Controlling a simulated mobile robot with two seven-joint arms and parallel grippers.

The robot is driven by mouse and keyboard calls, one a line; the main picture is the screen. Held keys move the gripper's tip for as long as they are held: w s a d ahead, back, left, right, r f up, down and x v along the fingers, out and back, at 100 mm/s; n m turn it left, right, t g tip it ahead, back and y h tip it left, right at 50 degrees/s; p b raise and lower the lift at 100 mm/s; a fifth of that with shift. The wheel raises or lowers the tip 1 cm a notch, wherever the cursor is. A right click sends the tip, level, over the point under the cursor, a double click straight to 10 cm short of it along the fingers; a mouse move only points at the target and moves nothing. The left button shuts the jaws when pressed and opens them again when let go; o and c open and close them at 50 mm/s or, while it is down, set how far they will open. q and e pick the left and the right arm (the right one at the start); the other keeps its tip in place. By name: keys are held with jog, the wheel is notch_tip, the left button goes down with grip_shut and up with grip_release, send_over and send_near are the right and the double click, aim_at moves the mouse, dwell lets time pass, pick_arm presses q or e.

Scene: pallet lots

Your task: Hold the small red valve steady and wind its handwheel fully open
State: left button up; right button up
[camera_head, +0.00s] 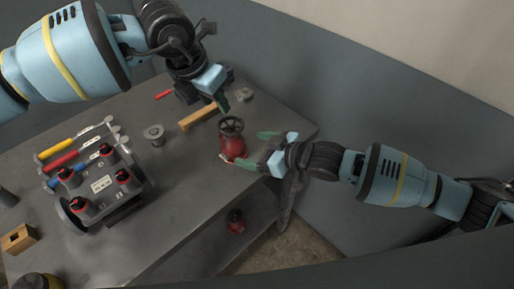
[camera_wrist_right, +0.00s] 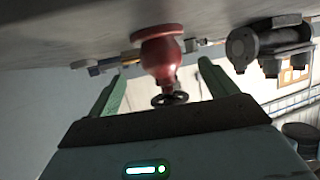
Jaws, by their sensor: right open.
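The red valve (camera_head: 233,149) stands on the grey table near its right edge, its dark handwheel (camera_head: 231,125) on top. My right gripper (camera_head: 252,149) is open, its green fingers reaching toward the valve body from the right. In the right wrist view, which is upside down, the valve (camera_wrist_right: 160,58) and handwheel (camera_wrist_right: 169,98) show between the two spread fingers (camera_wrist_right: 162,85); I see no clear contact. My left gripper (camera_head: 222,104) is just above and left of the handwheel in the picture. Its finger gap is hidden.
A wooden-handled tool (camera_head: 198,118) and a grey fitting (camera_head: 244,94) lie close to my left gripper. A smaller red item (camera_head: 235,221) sits on the lower shelf.

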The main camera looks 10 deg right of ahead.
aim_at(234, 145)
jog(key=shift+x, duration=3.8)
jog(key=shift+r, duration=0.1)
jog(key=shift+c, duration=0.2)
